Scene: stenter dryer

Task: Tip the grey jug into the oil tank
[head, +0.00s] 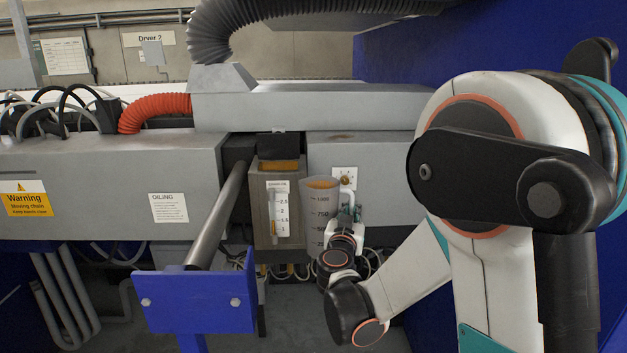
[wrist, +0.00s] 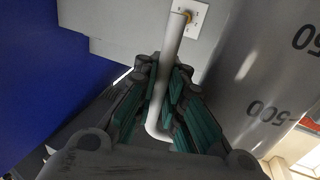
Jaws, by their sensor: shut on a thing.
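The grey jug (head: 316,215), a translucent measuring jug with printed volume marks, stands nearly upright in the head view with orange oil showing near its rim. My gripper (head: 347,216) is at its right side, shut on its pale handle (wrist: 170,60). In the wrist view my gripper (wrist: 168,95) has its green pads on both sides of the handle, and the jug wall (wrist: 245,85) fills the right. The oil tank (head: 262,215) is the beige box just left of the jug, with a level gauge on its front and an orange-edged opening on top. The jug's base is partly hidden.
A grey machine housing (head: 360,150) runs behind the jug and tank. A blue plate (head: 200,302) with a grey bar stands in front at the left. Cables hang below the tank. A blue wall (head: 480,45) is at the right.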

